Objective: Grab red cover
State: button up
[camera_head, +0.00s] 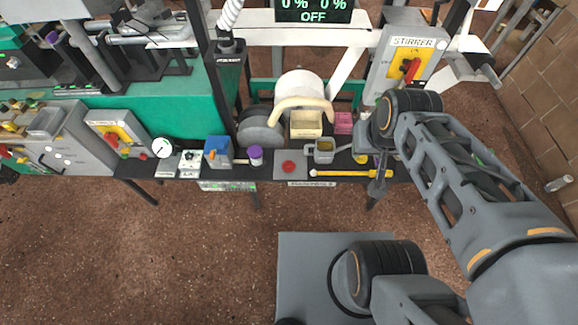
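No part clearly reads as a loose red cover. A small pinkish-red box (343,123) stands at the back of the dark narrow bench (270,176), right of a cream open box (306,125). A grey square plate with a round red part (290,167) lies nearer the front edge. My gripper (377,190) hangs at the bench's right end, pointing down, right of and in front of the pinkish-red box and apart from it. Its fingers are small and dark, partly behind my wrist; whether they are open or shut is unclear.
A yellow-handled tool (338,173) lies along the front edge beside my gripper.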

aim_at(288, 166)
jog(key=u, duration=4.1)
jog(key=k, duration=0.75)
jog(key=z, duration=1.1)
